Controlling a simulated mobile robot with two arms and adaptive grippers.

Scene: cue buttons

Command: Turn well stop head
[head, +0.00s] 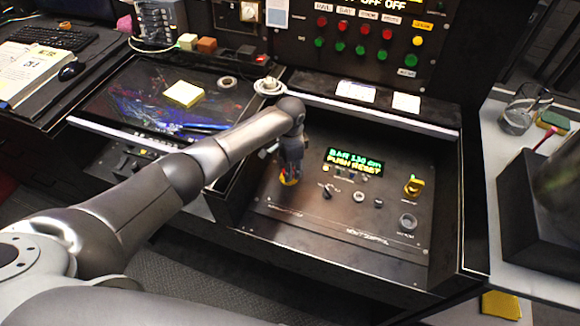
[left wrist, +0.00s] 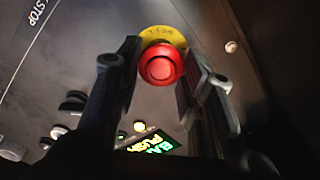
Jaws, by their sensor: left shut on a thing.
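The red stop head (left wrist: 161,64) sits on a yellow ring (left wrist: 163,34) with dark lettering on the sloped control panel. In the left wrist view it lies between the two fingertips of my left gripper (left wrist: 160,72), which is shut on it. In the head view my left gripper (head: 289,172) points down at the panel's left part. Only a little of the yellow and red button (head: 289,181) shows below the fingers there; the rest is hidden. My right gripper is not in view.
On the same panel (head: 340,240) are a green and yellow lit display (head: 355,160), a black knob (head: 327,191), small buttons and a yellow switch (head: 413,186). Behind stands an upright panel with coloured buttons. A cluttered desk with a sticky-note pad (head: 183,93) lies left.

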